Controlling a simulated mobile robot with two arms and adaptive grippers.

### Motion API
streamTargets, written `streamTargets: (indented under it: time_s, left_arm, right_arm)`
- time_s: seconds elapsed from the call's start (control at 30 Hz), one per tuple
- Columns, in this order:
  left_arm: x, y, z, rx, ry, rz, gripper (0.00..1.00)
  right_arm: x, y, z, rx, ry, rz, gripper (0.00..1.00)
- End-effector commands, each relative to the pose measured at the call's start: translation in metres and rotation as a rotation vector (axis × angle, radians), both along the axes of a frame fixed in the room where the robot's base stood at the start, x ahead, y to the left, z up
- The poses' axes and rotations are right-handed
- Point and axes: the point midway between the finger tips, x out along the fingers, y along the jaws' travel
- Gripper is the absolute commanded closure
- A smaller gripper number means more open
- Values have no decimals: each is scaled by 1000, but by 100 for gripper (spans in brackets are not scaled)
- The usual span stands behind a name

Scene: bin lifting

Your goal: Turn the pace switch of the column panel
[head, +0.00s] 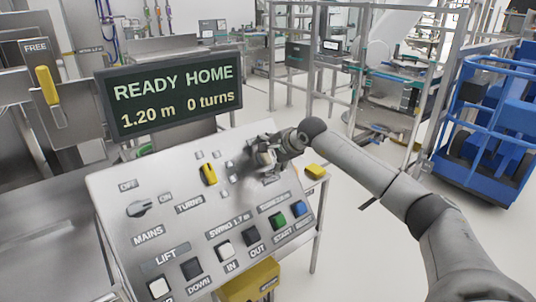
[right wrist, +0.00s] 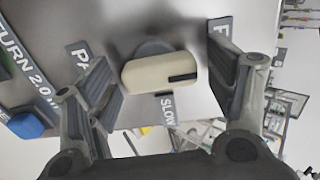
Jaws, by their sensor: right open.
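The pace switch (right wrist: 158,73) is a cream, rounded bar knob on a dark round base in the right wrist view. A black mark sits on its right end. A "SLOW" label (right wrist: 167,108) is below it and a partly hidden label starting with "F" (right wrist: 220,34) is at upper right. My right gripper (right wrist: 163,82) is open, with one finger on each side of the knob; I cannot tell whether they touch it. In the head view this gripper (head: 264,163) is over the upper right of the column panel (head: 115,190) and largely hides the switch. My left gripper is out of view.
The panel also carries a yellow turns knob (head: 208,173), a grey mains switch (head: 139,208) and several push buttons. A display (head: 172,92) behind reads "READY HOME, 1.20 m, 0 turns". A blue button (right wrist: 27,125) lies left of the gripper. A blue frame (head: 487,140) stands at right.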

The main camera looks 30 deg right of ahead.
Motion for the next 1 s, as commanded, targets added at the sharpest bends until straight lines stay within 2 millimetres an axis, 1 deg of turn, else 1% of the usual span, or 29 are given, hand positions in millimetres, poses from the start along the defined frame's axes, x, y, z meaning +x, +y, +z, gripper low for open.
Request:
streamTargets:
  time_s: [0.1,0.13,0.47,0.77,1.0]
  left_arm:
    - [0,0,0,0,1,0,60]
    - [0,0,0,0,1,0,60]
    - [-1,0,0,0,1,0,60]
    - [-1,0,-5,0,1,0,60]
    - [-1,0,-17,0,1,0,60]
  right_arm:
    - [0,0,0,0,0,0,23]
    - [0,0,0,0,0,0,26]
    - [0,0,0,0,0,0,68]
    - [0,0,-1,28,2,-22,69]
    - [-1,-1,-3,129,10,-109,69]
